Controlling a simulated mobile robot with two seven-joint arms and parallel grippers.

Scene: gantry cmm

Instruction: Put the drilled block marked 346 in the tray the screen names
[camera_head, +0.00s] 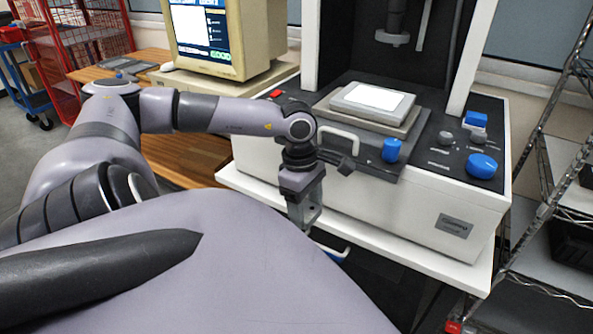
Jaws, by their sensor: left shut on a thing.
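My left gripper (304,210) points down in front of the white machine's front edge. It is shut on a small grey block, mostly hidden by the fingers; no holes or number can be made out on it. The screen (203,30) of the beige monitor is lit at the upper left, with text and small icons too small to read. No tray can be clearly identified; a bit of something blue (336,256) shows low behind the gripper, mostly hidden. My right gripper is not in view.
The white measuring machine (400,215) has a pale plate (373,101) on its bed and blue knobs (482,165) at the right. A wire shelf rack (560,190) stands at the right. A red wire cage (85,35) and a blue cart (15,70) stand at the far left.

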